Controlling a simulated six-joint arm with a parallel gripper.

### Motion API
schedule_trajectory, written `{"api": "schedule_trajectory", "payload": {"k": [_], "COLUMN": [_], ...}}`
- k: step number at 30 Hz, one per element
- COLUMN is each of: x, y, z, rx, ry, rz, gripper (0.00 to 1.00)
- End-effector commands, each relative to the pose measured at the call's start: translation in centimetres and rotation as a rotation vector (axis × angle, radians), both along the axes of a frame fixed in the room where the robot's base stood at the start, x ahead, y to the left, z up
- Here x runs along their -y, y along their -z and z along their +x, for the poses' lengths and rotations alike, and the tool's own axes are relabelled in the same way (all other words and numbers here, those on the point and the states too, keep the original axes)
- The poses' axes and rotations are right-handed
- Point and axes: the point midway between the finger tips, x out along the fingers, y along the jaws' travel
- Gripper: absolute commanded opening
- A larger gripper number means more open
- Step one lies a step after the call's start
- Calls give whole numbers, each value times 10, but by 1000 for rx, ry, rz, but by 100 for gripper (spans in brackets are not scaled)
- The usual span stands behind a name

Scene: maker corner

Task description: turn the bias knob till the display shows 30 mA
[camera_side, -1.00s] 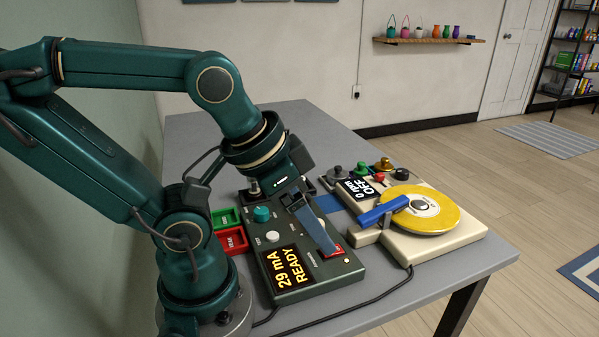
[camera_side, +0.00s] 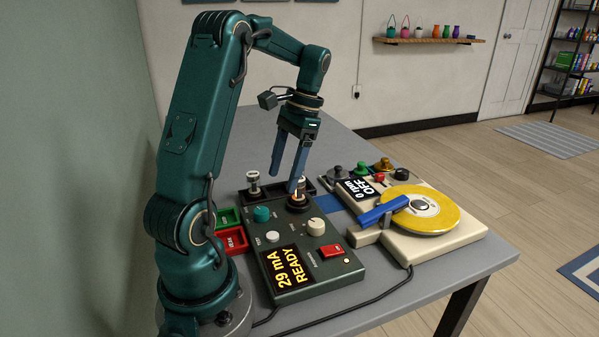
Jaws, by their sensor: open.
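The dark green tester box (camera_side: 300,279) stands on the grey table, and its display (camera_side: 286,268) reads "29 mA READY". A teal knob (camera_side: 261,214) and a cream knob (camera_side: 316,227) sit on its top. The labels are too small to read, so I cannot tell which one is the bias knob. My gripper (camera_side: 285,182) is open, fingers pointing down, above the back of the box. Its right finger overlaps a glowing tube (camera_side: 302,184) in the black socket (camera_side: 298,205); I cannot tell whether they touch. Both knobs are clear of the fingers.
The box also carries a white button (camera_side: 272,237) and a red switch (camera_side: 331,252). Green (camera_side: 228,217) and red (camera_side: 234,241) bins stand left of it. A cream machine (camera_side: 440,243) with a yellow disc, showing "0 rpm OFF", stands right. A cable crosses the front table.

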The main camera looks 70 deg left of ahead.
Motion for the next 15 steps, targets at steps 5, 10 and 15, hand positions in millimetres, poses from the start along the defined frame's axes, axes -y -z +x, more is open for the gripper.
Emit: {"api": "schedule_trajectory", "payload": {"k": [5, 10, 15], "x": [-23, -26, -22], "y": [29, 39, 56], "z": [-18, -28, -35], "rx": [-68, -84, -86], "ry": [-112, -145, -144], "rz": [-61, -80, -80], "gripper": [71, 71, 71]}}
